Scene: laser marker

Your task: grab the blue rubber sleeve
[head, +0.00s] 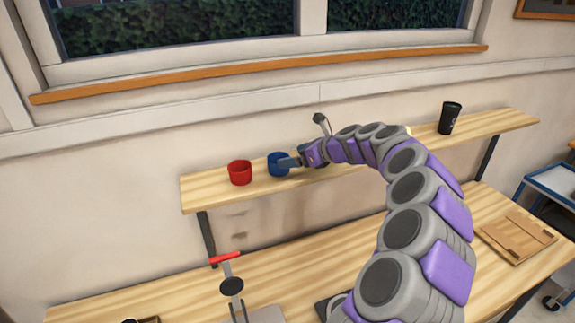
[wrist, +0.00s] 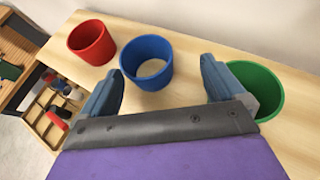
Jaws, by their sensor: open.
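The blue rubber sleeve (head: 277,164) is a short open ring standing upright on the wooden shelf. In the wrist view the blue sleeve (wrist: 147,62) stands just beyond and between my finger pads. My gripper (head: 291,163) is open, with its fingers close to the sleeve; the wrist view shows the two pads (wrist: 160,82) spread apart with nothing held between them. I cannot tell whether a finger touches the sleeve.
A red sleeve (head: 240,172) stands left of the blue one on the shelf (head: 212,190). A green sleeve (wrist: 258,86) is at the right, partly behind my right finger. A black cup (head: 449,118) stands farther right. A workbench (head: 190,285) lies below.

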